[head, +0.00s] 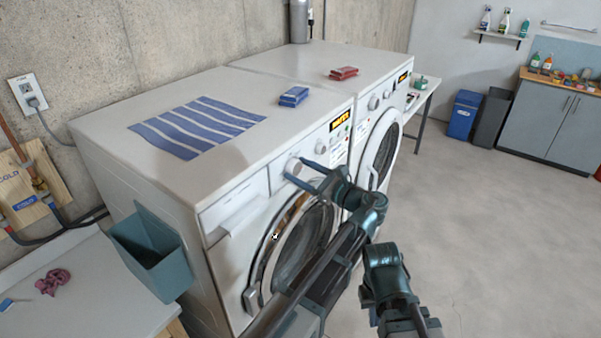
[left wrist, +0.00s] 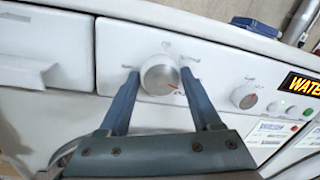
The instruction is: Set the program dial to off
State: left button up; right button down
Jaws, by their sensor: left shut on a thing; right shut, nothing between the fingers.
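The program dial (left wrist: 160,75) is a round silver-white knob on the front washer's (head: 230,250) control panel. In the left wrist view its red pointer mark faces lower right; the small labels around it are too blurred to read. My left gripper (left wrist: 161,84) has one blue finger on each side of the dial and is shut on it. In the head view the left gripper (head: 299,172) reaches the panel, and the dial (head: 293,166) is partly hidden by the fingers. My right arm shows at the lower middle, but its fingers are not visible.
A smaller knob (left wrist: 244,95) and a lit orange display (left wrist: 302,84) are right of the dial. A blue box (head: 294,96) and a striped cloth (head: 197,126) lie on the washer top. A second machine (head: 375,140) stands beside it. The floor (head: 500,230) at right is clear.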

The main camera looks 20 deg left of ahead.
pick_arm(q)
jog(key=n, duration=0.5)
jog(key=shift+f+n+y+b, duration=0.1)
jog(key=shift+n+y+b, duration=0.2)
jog(key=shift+n+b, duration=0.1)
jog(key=n+g, duration=0.1)
jog(key=n, duration=1)
jog(key=shift+f+n+g, duration=0.1)
jog(key=shift+n+g, duration=0.2)
jog(key=shift+n, duration=2.5)
jog(key=shift+f, duration=0.1)
jog(key=o, duration=1.4)
jog(key=shift+w, duration=0.1)
jog(key=shift+c, duration=0.2)
jog(key=shift+d, duration=0.1)
